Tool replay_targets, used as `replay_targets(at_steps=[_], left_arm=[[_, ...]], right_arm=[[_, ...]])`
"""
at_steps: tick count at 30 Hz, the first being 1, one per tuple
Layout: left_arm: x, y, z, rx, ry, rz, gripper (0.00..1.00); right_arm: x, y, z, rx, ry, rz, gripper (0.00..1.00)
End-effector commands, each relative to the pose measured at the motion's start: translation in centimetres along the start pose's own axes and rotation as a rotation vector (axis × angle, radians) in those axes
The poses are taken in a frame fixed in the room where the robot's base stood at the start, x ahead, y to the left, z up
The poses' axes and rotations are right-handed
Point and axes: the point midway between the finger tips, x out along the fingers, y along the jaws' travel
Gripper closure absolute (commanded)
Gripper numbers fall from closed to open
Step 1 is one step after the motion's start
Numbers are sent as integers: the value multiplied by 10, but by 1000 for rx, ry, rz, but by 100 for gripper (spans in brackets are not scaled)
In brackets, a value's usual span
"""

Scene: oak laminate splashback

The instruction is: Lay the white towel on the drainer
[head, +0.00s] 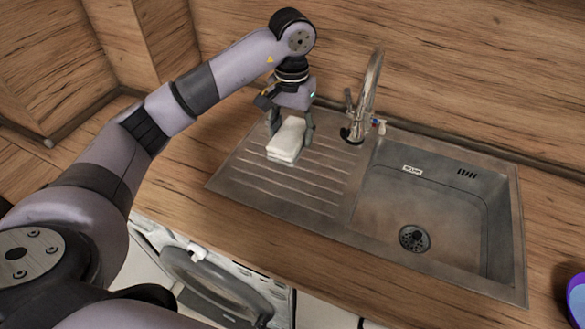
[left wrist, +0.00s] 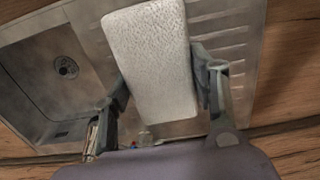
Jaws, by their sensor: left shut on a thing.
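The white towel (head: 287,138) is a folded oblong block over the ribbed drainer (head: 262,181) on the left of the sink unit. I cannot tell whether it touches the ribs or hangs just above them. My left gripper (head: 290,130) points down over the drainer and is shut on the towel, one finger on each side. In the left wrist view the towel (left wrist: 150,60) sits between the two fingers (left wrist: 163,88), with the drainer (left wrist: 228,45) behind it. My right gripper is in neither view.
The sink basin (head: 440,215) with its drain lies right of the drainer. A tall metal tap (head: 366,95) stands behind, right of my left gripper. A purple bowl (head: 577,295) is at the right edge. The wooden counter (head: 190,170) left of the drainer is clear.

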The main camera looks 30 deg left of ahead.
Motion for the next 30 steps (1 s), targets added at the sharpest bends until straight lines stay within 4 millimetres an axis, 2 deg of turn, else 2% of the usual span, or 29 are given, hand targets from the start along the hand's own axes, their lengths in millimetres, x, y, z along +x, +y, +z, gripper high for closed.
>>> replay_targets(at_steps=[1,6,12,20,26,30], left_arm=[[10,0,2,-2,-6,0,69],[55,-1,1,-3,-5,1,69],[93,0,0,-1,0,1,69],[113,0,-1,-1,1,2,69],[142,0,-1,-1,1,2,69],[146,-1,-2,-1,4,0,69]], right_arm=[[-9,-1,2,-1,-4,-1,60],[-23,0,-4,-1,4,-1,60],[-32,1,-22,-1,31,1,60],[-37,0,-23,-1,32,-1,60],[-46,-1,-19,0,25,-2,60],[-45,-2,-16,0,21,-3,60]])
